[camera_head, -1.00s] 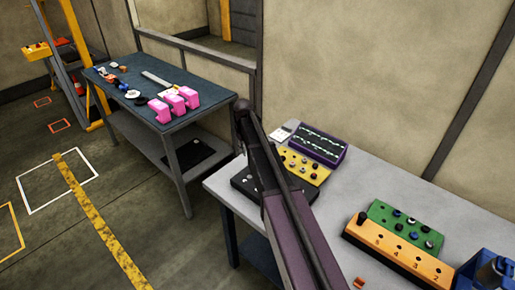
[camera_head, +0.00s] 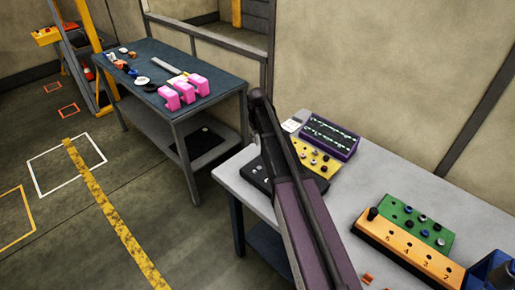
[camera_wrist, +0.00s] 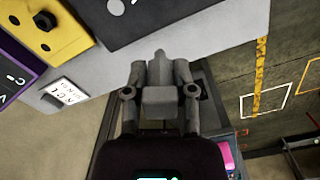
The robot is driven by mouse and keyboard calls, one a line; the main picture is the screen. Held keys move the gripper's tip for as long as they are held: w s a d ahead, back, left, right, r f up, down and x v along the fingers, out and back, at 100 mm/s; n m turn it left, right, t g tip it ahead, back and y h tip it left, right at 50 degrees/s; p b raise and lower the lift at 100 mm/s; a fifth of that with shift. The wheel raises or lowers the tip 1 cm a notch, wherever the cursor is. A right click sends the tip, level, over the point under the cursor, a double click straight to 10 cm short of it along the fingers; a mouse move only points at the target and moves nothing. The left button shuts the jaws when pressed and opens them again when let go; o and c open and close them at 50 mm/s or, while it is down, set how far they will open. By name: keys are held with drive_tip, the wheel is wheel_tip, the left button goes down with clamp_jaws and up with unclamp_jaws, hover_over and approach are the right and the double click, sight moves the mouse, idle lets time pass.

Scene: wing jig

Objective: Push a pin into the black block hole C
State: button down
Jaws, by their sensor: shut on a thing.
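The black block (camera_head: 256,177) lies near the left end of the grey table, partly hidden behind my arm. In the wrist view the black block (camera_wrist: 190,22) fills the top, with a silver round piece at its upper left and pale markings. My gripper (camera_wrist: 168,62) is in the middle of the wrist view, its fingers pointing toward the block's edge. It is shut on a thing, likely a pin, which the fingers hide. I cannot tell the gap to the block, and hole C cannot be picked out.
A yellow block (camera_head: 316,160) and a purple block (camera_head: 330,137) sit beside the black one, with a white labelled device (camera_head: 296,121). Green (camera_head: 415,220) and orange (camera_head: 405,245) blocks stand further right. Bare tabletop lies between. Pink parts (camera_head: 187,93) rest on the dark table behind.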

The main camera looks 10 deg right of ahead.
drive_tip(key=s, duration=0.6)
drive_tip(key=shift+s+a+m, duration=0.2)
drive_tip(key=shift+a+m, duration=0.1)
drive_tip(key=shift+m, duration=0.1)
drive_tip(key=shift+f, duration=0.15)
drive_tip(key=b, duration=0.6)
hover_over(260, 163)
drive_tip(key=s, duration=0.3)
drive_tip(key=f, duration=0.6)
drive_tip(key=shift+w+a, duration=0.15)
drive_tip(key=shift+a, duration=0.25)
drive_tip(key=shift+f+b, duration=0.2)
drive_tip(key=shift+b, duration=0.2)
drive_tip(key=shift+f+b, duration=1.05)
